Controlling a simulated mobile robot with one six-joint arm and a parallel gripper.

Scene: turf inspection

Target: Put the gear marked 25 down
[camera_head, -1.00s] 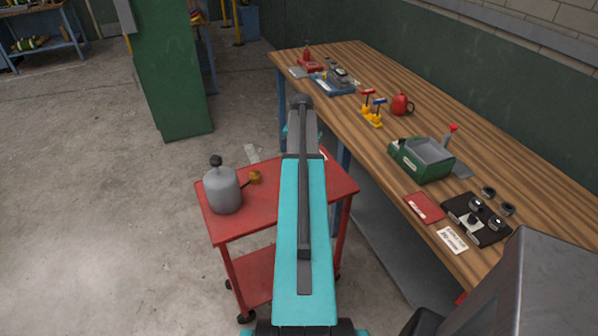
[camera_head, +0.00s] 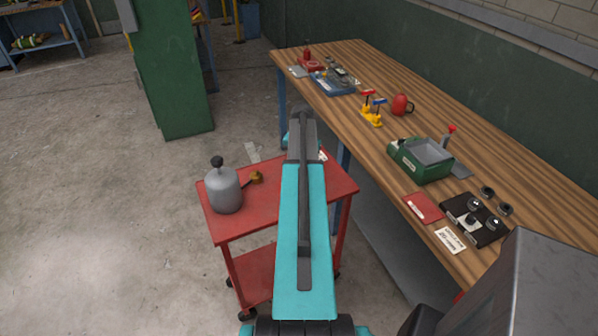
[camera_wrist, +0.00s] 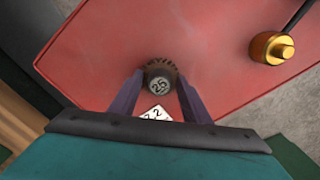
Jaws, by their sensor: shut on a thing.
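The gear marked 25 (camera_wrist: 158,85) is a dark, toothed piece with a pale number on its round top. In the wrist view it sits between the two fingers of my gripper (camera_wrist: 160,77), which is shut on it. The red top of a cart (camera_wrist: 105,62) lies beneath it; I cannot tell whether the gear touches it. A white card with dark figures (camera_wrist: 155,114) shows just below the gear, between the fingers. In the head view my arm hides the gear and gripper.
A wooden bench (camera_head: 350,107) at right holds a green tray (camera_head: 420,163), a red jug (camera_head: 401,104) and a black plate with round parts (camera_head: 466,235).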

